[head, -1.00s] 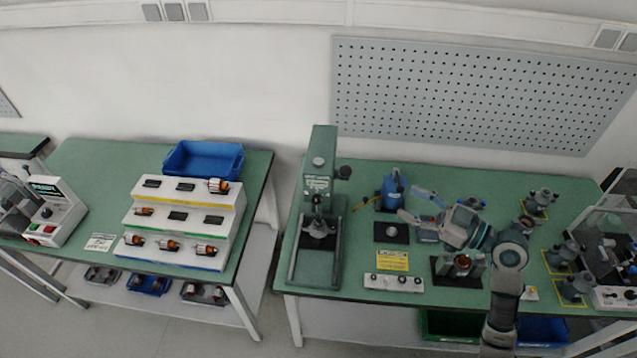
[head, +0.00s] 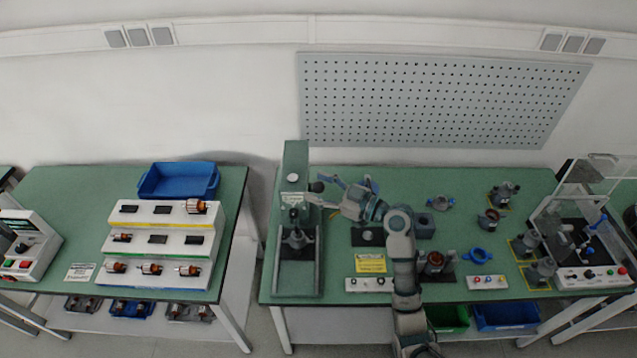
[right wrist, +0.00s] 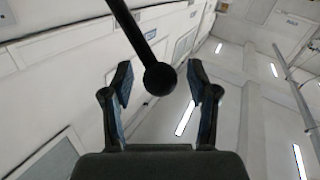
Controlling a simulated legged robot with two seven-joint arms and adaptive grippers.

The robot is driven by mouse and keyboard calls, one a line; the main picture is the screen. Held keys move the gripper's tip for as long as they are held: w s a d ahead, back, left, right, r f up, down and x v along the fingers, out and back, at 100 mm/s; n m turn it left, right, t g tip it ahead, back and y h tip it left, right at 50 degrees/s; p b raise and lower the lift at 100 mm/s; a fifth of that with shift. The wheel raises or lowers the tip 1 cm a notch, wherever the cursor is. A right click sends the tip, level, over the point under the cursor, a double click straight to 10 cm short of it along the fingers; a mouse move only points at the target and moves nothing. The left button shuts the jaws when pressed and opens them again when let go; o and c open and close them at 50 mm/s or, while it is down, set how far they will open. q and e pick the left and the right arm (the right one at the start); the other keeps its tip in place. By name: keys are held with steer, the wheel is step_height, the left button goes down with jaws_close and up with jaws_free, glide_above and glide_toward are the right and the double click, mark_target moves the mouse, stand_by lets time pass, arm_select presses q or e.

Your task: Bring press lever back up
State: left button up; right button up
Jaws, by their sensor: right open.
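The green press (head: 296,165) stands at the left of the right-hand table. Its lever ends in a black ball knob (head: 316,187) at the press's right side. In the right wrist view the knob (right wrist: 160,79) on its dark rod sits between my two fingers, with a gap visible on each side. My right gripper (head: 326,191) is open at the knob and not closed on it. A dark part (head: 296,238) sits under the press ram. My left gripper is not in view.
A yellow label (head: 370,263) and a white button strip (head: 368,285) lie right of the press. A fixture with a copper-wound part (head: 435,262) is beside my right arm. A stepped white rack (head: 160,240) and blue bin (head: 180,181) are on the left table.

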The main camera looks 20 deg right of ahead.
steer(key=shift+w+a, duration=0.15)
steer(key=shift+c, duration=0.2)
jaws_close()
